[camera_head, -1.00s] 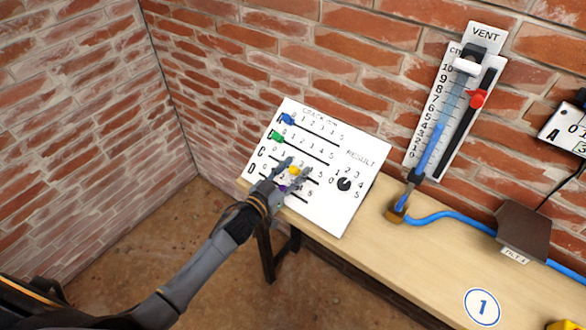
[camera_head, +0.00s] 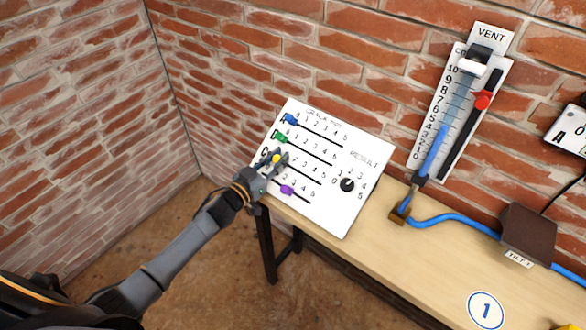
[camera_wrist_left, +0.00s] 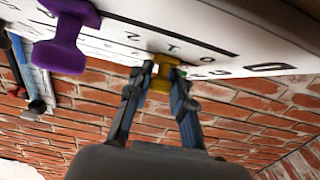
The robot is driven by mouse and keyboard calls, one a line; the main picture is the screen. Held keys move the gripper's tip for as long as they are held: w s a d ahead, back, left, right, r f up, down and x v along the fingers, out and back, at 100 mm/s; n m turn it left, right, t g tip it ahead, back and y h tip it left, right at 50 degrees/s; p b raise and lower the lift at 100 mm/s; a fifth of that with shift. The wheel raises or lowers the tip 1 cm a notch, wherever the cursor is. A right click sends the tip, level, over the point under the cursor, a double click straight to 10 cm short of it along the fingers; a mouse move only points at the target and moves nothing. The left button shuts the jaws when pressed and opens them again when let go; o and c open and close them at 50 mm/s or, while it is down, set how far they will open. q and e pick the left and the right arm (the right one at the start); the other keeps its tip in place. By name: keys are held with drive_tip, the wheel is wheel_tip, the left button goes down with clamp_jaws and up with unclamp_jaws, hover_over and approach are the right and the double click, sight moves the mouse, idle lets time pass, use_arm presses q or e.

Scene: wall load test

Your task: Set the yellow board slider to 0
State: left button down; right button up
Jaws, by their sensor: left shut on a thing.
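The white board (camera_head: 322,219) leans on the bench, with rows A to D of sliders and numbered scales. The yellow slider (camera_head: 276,159) is on row C, near the left end of its track. My left gripper (camera_head: 277,161) is shut on the yellow slider, which shows between the two fingers in the left wrist view (camera_wrist_left: 162,80). The fingers hide part of row C's scale, so its exact reading is unclear. The purple slider (camera_head: 287,190) is on row D below and shows large in the left wrist view (camera_wrist_left: 64,38). My right gripper is not in view.
The blue slider (camera_head: 291,119) and green slider (camera_head: 281,138) sit near the left ends of rows A and B. A black result dial (camera_head: 347,185) is at the board's right. The vent scale (camera_head: 459,110) hangs on the brick wall. The bench (camera_head: 420,255) is mostly clear.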

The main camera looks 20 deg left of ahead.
sight(279, 144)
use_arm(q)
drive_tip(key=a, duration=0.1)
drive_tip(key=w+a, duration=0.1)
drive_tip(key=a, duration=0.1)
drive_tip(key=shift+a+f, duration=0.1)
drive_tip(key=shift+a, duration=0.05)
drive_tip(key=c, duration=1.1)
unclamp_jaws()
drive_tip(key=shift+a, duration=0.15)
drive_tip(key=shift+c, duration=0.2)
drive_tip(key=shift+s, duration=0.15)
drive_tip(key=v, duration=1.1)
drive_tip(key=shift+s, duration=0.4)
drive_tip(key=shift+a, duration=0.1)
